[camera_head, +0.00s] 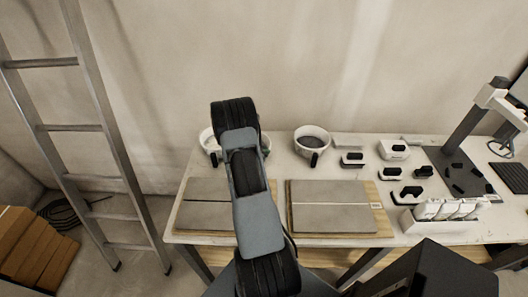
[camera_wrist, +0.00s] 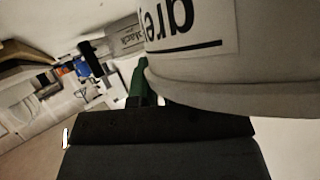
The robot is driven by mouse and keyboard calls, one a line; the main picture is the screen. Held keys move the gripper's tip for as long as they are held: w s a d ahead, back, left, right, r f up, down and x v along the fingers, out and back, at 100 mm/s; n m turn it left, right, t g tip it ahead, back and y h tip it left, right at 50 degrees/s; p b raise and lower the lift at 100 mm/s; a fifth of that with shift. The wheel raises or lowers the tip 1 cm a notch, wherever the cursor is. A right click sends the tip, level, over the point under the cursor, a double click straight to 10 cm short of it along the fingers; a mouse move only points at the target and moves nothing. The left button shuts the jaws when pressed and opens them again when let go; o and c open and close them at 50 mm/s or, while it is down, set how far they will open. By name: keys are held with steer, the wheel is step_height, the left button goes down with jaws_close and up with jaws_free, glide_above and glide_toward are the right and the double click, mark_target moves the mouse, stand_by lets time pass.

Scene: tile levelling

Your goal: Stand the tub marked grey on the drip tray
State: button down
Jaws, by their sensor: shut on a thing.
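The tub marked grey (camera_wrist: 225,75) fills the upper right of the wrist view, a pale tub with part of its "grey" label showing. My gripper (camera_wrist: 143,85) is shut on it; a green finger shows beside its wall. In the head view my arm hides the gripper, and a white tub (camera_head: 206,141) shows partly behind the arm at the left. I cannot tell surely whether that is the held one. I cannot single out the drip tray in either view.
Another white tub (camera_head: 312,131) with dark contents and a black handle stands at the back of the bench. Grey tiles on boards (camera_head: 333,207) lie in front, with several small tools at right. A ladder (camera_head: 108,140) leans left.

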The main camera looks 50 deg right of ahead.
steer(key=c, duration=1.2)
jaws_free()
steer(key=shift+f, duration=0.1)
